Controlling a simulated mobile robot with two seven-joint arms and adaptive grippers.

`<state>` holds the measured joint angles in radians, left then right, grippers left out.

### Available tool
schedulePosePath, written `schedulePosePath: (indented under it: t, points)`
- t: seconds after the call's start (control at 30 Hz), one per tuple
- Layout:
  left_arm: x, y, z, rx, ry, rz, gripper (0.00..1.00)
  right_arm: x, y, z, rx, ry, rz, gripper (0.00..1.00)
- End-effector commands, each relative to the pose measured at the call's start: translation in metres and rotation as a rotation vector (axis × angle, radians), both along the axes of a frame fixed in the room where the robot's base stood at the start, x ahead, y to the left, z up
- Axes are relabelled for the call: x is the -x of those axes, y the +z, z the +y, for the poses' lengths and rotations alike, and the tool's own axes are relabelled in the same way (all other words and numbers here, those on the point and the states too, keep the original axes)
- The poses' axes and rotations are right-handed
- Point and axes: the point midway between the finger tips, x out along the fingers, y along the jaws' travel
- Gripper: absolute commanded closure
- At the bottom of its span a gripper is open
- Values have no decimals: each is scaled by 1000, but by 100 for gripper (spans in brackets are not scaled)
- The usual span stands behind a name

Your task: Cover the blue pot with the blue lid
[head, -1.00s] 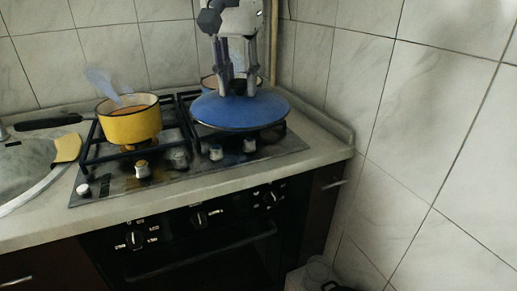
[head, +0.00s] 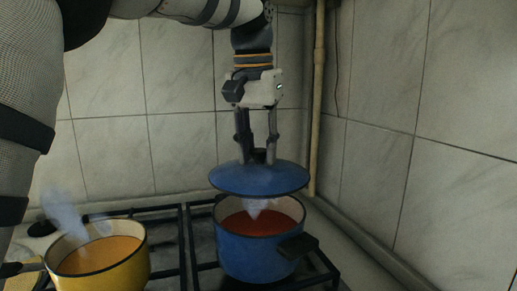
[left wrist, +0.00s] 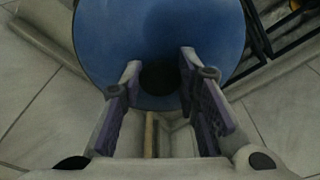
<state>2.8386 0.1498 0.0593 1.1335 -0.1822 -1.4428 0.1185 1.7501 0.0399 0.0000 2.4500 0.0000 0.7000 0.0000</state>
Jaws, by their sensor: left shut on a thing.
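My left gripper (head: 258,158) comes down from above and is shut on the blue lid (head: 260,182) at its top. The lid is held roughly level above the blue pot (head: 250,258), with a gap between them. The pot stands open on the stove, with red contents and a dark handle at its right showing. Steam rises between pot and lid. In the left wrist view the lid (left wrist: 105,45) fills the upper middle, with its dark knob (left wrist: 158,78) between the fingers of the left gripper (left wrist: 160,72). My right gripper is not in view.
A yellow pot (head: 97,262) with orange contents steams on the burner to the left. Black stove grates (head: 185,245) lie under and between the pots. A tiled wall (head: 180,150) stands behind and at the right, with a vertical pipe (head: 316,110) in the corner.

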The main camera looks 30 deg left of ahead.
Motion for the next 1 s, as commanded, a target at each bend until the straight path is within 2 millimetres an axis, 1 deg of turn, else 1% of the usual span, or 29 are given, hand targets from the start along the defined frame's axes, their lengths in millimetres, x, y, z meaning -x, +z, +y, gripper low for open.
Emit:
schedulePosePath:
  t: [0.3,0.8,1.0]
  points:
    - [2,0,0,-1,9,-1,98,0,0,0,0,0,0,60]
    - [2,-43,0,-1,8,1,98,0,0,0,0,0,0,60]
    - [2,-54,0,-1,8,0,98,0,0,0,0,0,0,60]
